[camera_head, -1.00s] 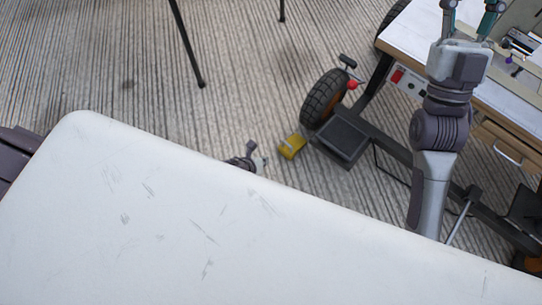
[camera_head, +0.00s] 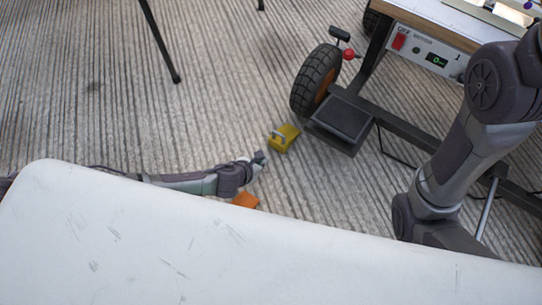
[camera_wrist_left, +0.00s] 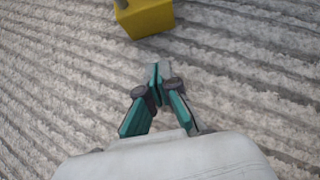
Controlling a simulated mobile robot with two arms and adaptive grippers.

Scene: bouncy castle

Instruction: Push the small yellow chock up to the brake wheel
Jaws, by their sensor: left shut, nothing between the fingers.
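The small yellow chock (camera_head: 284,140), with a grey handle on top, lies on the ribbed floor in the head view. It stands a short gap from the brake wheel (camera_head: 316,82), a black tyre with an orange hub. My left gripper (camera_head: 262,160) is low over the floor at the chock's near left side, with its fingers shut and empty. In the left wrist view the closed fingertips (camera_wrist_left: 159,72) point at the chock (camera_wrist_left: 148,17), and floor shows between them. The chock's top is cut off there. My right gripper is outside the frames.
A dark footplate (camera_head: 342,120) on the cart frame is just right of the chock. A red knob (camera_head: 348,54) sits by the wheel. An orange object (camera_head: 246,200) shows partly behind my white body's edge. The floor left of the wheel is clear, apart from a thin black leg (camera_head: 163,45).

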